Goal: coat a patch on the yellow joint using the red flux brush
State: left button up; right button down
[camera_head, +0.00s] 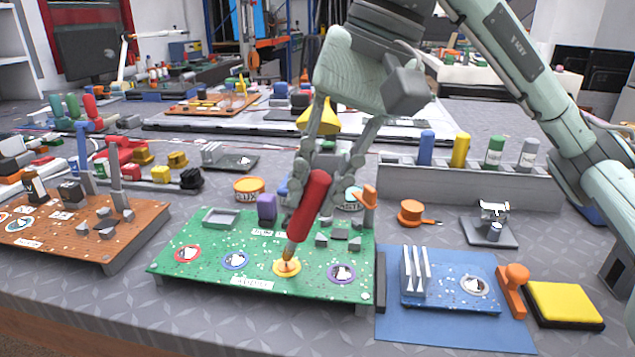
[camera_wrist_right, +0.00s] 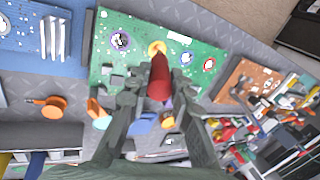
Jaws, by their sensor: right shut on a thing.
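My right gripper (camera_head: 322,165) is shut on the red flux brush (camera_head: 310,205) and holds it over the green circuit board. The brush is tilted, with its tip pointing down. Its tip is at the yellow joint (camera_head: 287,268), a yellow ring near the board's front edge; whether it touches cannot be told for sure. In the right wrist view the red flux brush (camera_wrist_right: 159,78) lies between the fingers of the gripper (camera_wrist_right: 155,95), its tip at the yellow joint (camera_wrist_right: 156,48). My left gripper is not in view.
The green board (camera_head: 210,258) also bears red, blue and purple rings. A brown board (camera_head: 120,240) stands at left. A blue mat (camera_head: 440,330) with a small blue board, an orange tool and a yellow pad (camera_head: 563,303) are at right. A grey rack (camera_head: 470,185) stands behind.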

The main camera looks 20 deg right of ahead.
jog(key=shift+f+b, duration=0.6)
jog(key=shift+b, duration=0.05)
dwell(1.6)
jog(key=shift+s, duration=0.1)
jog(key=shift+s+d, duration=0.15)
jog(key=shift+d, duration=0.15)
jog(key=shift+w+a+r, duration=0.1)
jog(key=shift+w+a, duration=0.3)
jog(key=shift+a, duration=0.2)
jog(key=shift+d, duration=0.1)
